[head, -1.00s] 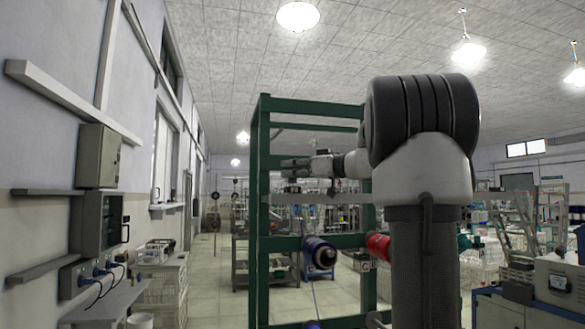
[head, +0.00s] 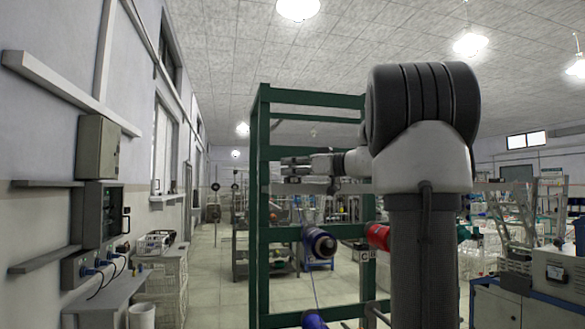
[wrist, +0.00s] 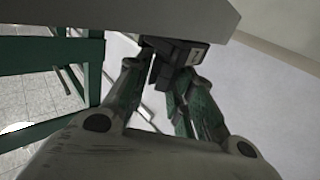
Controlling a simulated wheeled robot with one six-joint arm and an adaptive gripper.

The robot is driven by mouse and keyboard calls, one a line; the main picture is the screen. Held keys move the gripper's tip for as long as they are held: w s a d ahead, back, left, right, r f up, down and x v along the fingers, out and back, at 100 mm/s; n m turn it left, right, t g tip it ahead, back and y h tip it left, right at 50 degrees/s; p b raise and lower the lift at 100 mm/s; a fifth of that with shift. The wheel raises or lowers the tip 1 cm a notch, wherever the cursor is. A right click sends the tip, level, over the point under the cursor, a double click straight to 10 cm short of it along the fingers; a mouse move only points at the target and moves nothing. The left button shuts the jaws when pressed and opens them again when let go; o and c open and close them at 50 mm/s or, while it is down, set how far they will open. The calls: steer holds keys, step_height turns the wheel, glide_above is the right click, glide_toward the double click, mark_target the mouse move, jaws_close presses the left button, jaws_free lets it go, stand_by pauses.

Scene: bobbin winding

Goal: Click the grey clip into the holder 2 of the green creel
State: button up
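The green creel (head: 263,215) stands in front of me, with a grey rail (head: 350,188) across it at mid height. My gripper (head: 297,170) is at the left part of the rail in the head view. In the wrist view my gripper (wrist: 162,76) has its fingertips closed on a small dark piece, the grey clip (wrist: 159,70), close under a grey overhanging edge. A dark block with a pale label (wrist: 196,57) sits right beside the clip; its number is too small to read surely. I cannot tell whether clip and block touch. Part of the clip is hidden by the fingers.
A blue bobbin (head: 319,243) and a red bobbin (head: 378,236) sit on the creel below the rail. A wall with a grey electric box (head: 99,215) is at the left. Open floor (head: 214,270) lies between wall and creel.

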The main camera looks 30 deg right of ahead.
steer(key=shift+o, duration=1.4)
steer(key=shift+s, duration=0.1)
